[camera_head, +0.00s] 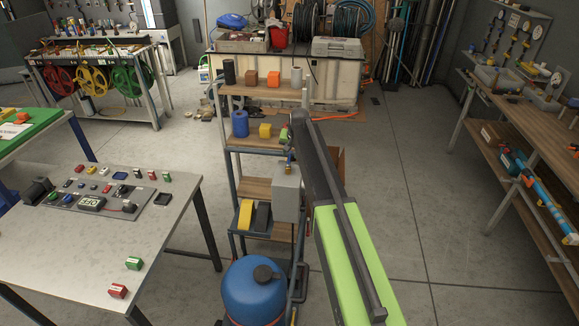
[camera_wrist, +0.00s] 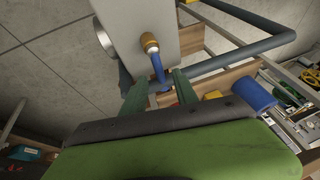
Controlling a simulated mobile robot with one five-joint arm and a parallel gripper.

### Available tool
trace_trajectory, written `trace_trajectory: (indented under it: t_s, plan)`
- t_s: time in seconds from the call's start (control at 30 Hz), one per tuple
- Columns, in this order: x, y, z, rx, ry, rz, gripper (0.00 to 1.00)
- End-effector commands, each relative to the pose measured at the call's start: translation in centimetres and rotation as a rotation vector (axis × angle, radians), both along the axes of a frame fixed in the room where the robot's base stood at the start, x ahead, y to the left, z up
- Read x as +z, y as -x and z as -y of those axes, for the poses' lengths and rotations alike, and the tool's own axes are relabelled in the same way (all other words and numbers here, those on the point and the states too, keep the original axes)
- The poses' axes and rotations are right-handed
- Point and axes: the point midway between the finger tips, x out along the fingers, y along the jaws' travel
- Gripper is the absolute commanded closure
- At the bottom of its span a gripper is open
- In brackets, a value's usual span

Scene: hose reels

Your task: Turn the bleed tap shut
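The bleed tap (camera_wrist: 150,43) is a brass fitting on the face of a pale grey box (camera_wrist: 133,22), with a blue lever (camera_wrist: 158,69) extending from it toward my gripper. In the wrist view my gripper (camera_wrist: 159,80) is open, with its two green fingers spread on either side of the lever's free end. A gap shows between each finger and the lever; I cannot tell whether either touches it.
A grey pipe (camera_wrist: 235,60) runs close beside the box. A blue tank (camera_head: 254,292) stands below. A control table (camera_head: 110,225) is at left; floor at right is clear.

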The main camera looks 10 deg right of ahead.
Motion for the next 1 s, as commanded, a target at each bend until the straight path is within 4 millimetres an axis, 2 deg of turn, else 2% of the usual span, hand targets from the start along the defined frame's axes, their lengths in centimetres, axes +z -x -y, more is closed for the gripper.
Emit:
trace_trajectory:
  t_s: [0.03, 0.1, 0.37, 0.43, 0.67, 1.0]
  plan:
    - [-1.5, -0.49, -0.06, 0.0, 0.0, 0.0, 0.65]
    - [-1.9, -0.76, -0.12, 0.0, 0.0, 0.0, 0.65]
    - [-1.73, -0.84, -0.18, 0.001, 0.0, 0.0, 0.65]
    - [-1.72, -0.84, -0.19, 0.001, 0.0, 0.0, 0.7]
    - [-1.73, -0.83, -0.23, 0.001, 0.0, 0.0, 1.0]
    - [-1.74, -0.83, -0.29, 0.002, 0.0, 0.0, 1.0]
